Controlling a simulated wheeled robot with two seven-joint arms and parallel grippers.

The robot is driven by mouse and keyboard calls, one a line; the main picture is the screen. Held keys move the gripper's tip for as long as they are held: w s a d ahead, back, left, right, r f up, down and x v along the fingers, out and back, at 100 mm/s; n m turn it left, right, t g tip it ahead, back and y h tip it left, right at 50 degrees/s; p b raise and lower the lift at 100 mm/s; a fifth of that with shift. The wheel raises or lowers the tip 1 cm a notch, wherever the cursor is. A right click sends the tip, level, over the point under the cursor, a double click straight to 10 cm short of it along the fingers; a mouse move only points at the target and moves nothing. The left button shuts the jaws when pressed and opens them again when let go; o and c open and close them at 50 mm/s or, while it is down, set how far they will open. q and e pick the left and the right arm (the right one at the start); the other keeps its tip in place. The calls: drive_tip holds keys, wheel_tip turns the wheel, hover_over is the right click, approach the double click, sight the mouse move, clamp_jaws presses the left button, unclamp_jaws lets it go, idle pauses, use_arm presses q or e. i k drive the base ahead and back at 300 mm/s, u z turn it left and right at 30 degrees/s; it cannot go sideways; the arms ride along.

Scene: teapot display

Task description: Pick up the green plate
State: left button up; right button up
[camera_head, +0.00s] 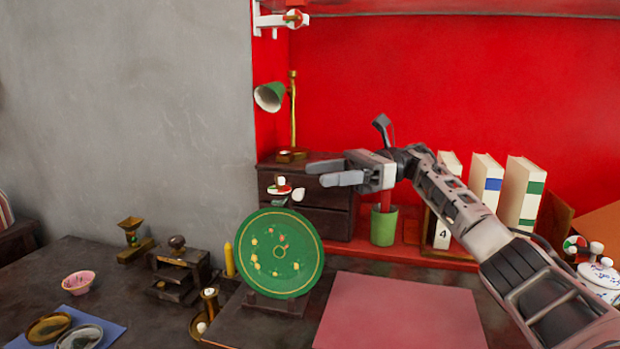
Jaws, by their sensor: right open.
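The green plate (262,233) is round with a thin yellow rim and small coloured marks around its middle. It stands upright, leaning in a dark stand (275,303) on the dark table. My right arm reaches in from the lower right. My right gripper (331,173) is open and empty, with its fingers pointing left, above and to the right of the plate. It shows apart from the plate in the picture. My left gripper is not in view.
A pink mat (400,312) lies right of the plate. A green cup (384,226), dark drawers (328,221) and white books (521,192) stand behind. A yellow candle (229,260) and small dark shelf (178,274) are left.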

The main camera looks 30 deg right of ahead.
sight(278, 251)
drive_tip(key=z, duration=0.15)
drive_tip(key=k, duration=1)
drive_tip(key=u, duration=0.15)
